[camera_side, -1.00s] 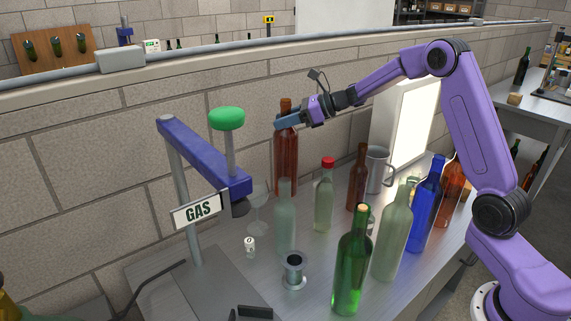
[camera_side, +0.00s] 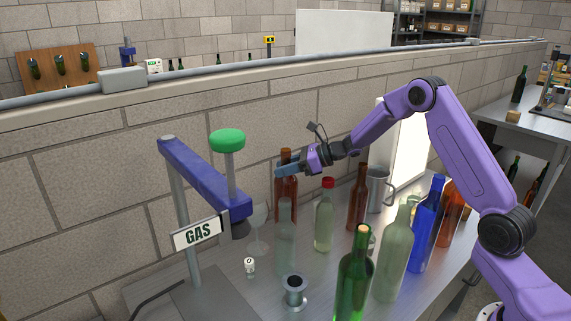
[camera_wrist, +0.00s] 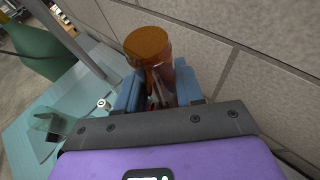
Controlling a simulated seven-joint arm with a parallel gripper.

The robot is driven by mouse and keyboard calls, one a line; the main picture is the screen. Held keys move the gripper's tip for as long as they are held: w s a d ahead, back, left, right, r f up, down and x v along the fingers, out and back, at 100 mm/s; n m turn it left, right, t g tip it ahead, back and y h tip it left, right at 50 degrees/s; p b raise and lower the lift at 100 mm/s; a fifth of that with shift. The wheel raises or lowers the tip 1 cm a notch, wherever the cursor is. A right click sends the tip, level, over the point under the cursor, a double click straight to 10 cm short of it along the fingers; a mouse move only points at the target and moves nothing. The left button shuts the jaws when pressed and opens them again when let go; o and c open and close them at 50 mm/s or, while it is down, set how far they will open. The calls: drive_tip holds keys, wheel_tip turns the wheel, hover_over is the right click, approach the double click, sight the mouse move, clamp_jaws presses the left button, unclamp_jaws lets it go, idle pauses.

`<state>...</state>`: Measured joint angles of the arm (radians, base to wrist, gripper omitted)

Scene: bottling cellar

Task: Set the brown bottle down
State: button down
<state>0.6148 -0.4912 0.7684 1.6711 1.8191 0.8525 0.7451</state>
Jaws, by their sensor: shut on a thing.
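The brown bottle (camera_side: 287,210) is upright near the back wall in the side view. My gripper (camera_side: 287,170) is shut around its neck, below the top. In the wrist view the brown bottle (camera_wrist: 149,45) shows its round top between the two blue fingers of my gripper (camera_wrist: 159,90). The bottle's lower part is partly behind a pale clear bottle (camera_side: 286,245). I cannot tell whether its base touches the bench (camera_side: 325,275).
A wine glass (camera_side: 258,228) and the GAS stand (camera_side: 190,180) with a green knob are left of the bottle. A red-capped bottle (camera_side: 324,220), another brown bottle (camera_side: 357,200), a metal jug (camera_side: 378,188) and a green bottle (camera_side: 352,280) stand right. The wall (camera_side: 110,190) is close behind.

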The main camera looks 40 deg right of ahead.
drive_tip(key=c, duration=0.7)
unclamp_jaws()
drive_tip(key=shift+f, duration=0.15)
drive_tip(key=v, duration=1.2)
